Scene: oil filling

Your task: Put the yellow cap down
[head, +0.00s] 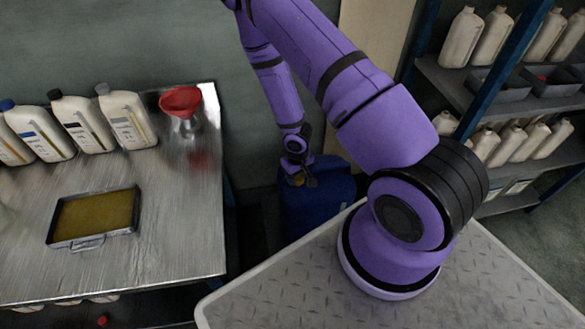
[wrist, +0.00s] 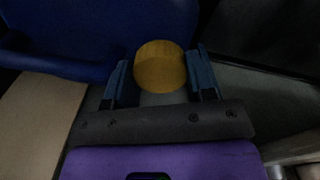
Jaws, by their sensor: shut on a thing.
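The yellow cap (wrist: 160,68) is round and sits between the two fingers of my gripper (wrist: 162,78) in the wrist view. My gripper is shut on it. In the head view my gripper (head: 303,182) is small and dark, at the top of a blue drum (head: 322,205), with a bit of the yellow cap (head: 297,180) showing. The blue drum also fills the upper left of the wrist view (wrist: 100,30). I cannot tell whether the cap touches the drum.
A metal table (head: 175,215) at left holds several white bottles (head: 83,124), a red funnel (head: 181,100) and a tray of yellowish liquid (head: 95,217). Shelves with bottles (head: 465,38) stand at right. My arm crosses the middle. The table's front right part is clear.

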